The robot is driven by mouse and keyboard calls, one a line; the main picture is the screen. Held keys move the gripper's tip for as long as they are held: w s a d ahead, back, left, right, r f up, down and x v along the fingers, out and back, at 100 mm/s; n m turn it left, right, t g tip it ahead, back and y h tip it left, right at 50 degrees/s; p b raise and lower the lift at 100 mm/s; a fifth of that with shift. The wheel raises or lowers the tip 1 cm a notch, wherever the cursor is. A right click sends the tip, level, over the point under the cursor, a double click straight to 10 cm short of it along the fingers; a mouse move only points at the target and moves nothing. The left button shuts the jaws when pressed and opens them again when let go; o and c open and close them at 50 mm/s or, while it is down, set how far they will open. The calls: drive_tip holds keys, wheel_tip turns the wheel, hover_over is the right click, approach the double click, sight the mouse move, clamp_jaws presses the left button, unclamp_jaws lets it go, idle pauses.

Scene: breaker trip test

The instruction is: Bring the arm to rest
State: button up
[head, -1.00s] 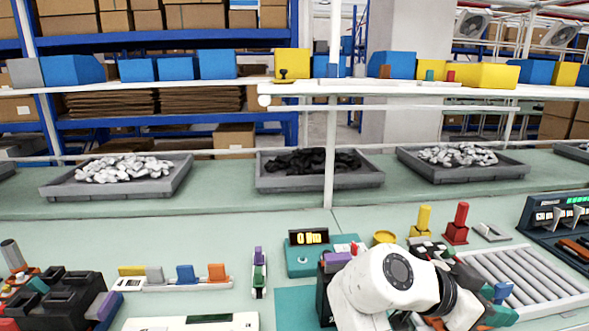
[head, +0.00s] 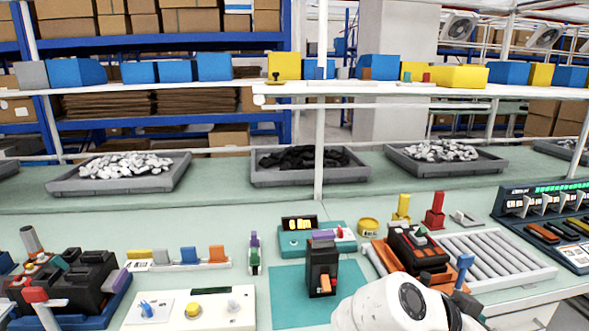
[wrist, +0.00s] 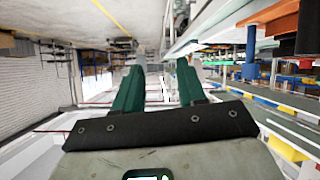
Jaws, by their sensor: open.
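My white arm (head: 405,305) shows at the bottom of the head view, right of the teal mat (head: 288,297). The gripper's fingers are not seen in the head view. In the wrist view my gripper (wrist: 157,85) has two dark green fingers spread apart, with nothing between them. It points out over open space away from the bench. A black breaker (head: 322,268) with an orange lever stands upright on the teal mat. The teal tester (head: 316,238) with a lit display sits behind it.
A second black breaker (head: 415,250) sits on an orange carrier by the roller conveyor (head: 495,259), close to my arm. A white panel with knobs (head: 188,309) lies front left. A black device rack (head: 72,280) stands far left. Grey trays (head: 310,175) line the back.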

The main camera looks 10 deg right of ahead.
drive_tip(key=s+d+f+n+y+p, duration=0.1)
drive_tip(key=s+f+n+y, duration=0.4)
drive_tip(key=f, duration=0.6)
drive_tip(key=s+a+f+n+y, duration=0.2)
drive_tip(key=s+f+n, duration=0.1)
drive_tip(key=s, duration=0.3)
drive_tip(key=s+a+f+n+y+p, duration=0.1)
drive_tip(key=s+a+f+n+y, duration=0.1)
drive_tip(key=s+f, duration=0.3)
drive_tip(key=s+a+f+n+y+p, duration=0.1)
drive_tip(key=s+a+f+n+y, duration=0.2)
drive_tip(key=s, duration=0.6)
drive_tip(key=shift+a+f+n, duration=0.25)
drive_tip(key=shift+f+n, duration=0.7)
drive_tip(key=shift+n, duration=0.05)
